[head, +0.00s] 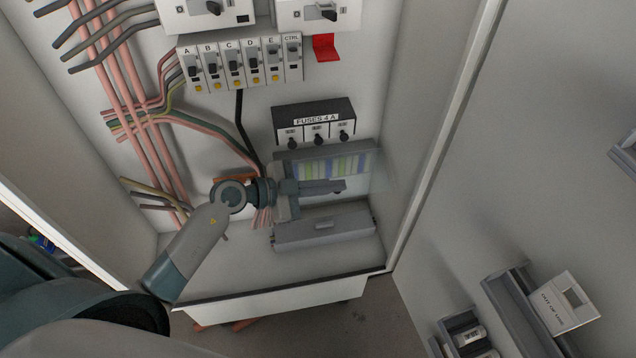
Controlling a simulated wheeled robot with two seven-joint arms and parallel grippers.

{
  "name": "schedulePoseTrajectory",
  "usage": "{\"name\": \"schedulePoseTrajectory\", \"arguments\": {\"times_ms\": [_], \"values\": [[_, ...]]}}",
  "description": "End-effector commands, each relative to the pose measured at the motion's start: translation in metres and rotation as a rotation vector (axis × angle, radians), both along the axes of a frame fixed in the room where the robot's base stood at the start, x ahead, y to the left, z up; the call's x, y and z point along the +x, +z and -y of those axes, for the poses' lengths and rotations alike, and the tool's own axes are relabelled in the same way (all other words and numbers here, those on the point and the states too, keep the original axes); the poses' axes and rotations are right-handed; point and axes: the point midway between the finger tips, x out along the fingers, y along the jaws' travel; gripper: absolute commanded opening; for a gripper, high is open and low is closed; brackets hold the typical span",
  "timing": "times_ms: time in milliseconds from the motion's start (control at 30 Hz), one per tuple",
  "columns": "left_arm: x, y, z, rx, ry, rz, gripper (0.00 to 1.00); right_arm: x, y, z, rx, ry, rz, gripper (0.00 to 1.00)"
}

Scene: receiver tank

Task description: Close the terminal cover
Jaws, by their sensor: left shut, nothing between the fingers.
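My left gripper (338,187) reaches in from the left, shut and empty. The wrist hides the block's left end. My right gripper is not in view.
A fuse box (316,118) sits above the block, and a breaker row (240,65) higher up. Pink cables (130,80) run down the left. The cabinet's side wall and frame (440,140) bound the right. Grey door holders (530,310) stand at lower right.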

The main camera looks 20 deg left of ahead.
Motion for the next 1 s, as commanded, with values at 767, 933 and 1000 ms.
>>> {"name": "schedulePoseTrajectory", "arguments": {"times_ms": [767,933,1000], "values": [[0.008,-0.028,-0.010,0.002,0.001,0.001,0.00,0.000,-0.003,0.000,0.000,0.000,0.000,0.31],[0.008,-0.031,-0.010,0.016,0.000,0.020,0.00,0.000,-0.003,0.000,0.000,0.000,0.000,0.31],[0.008,-0.034,-0.009,0.027,0.001,0.036,0.00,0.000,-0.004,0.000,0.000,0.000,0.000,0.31]]}}
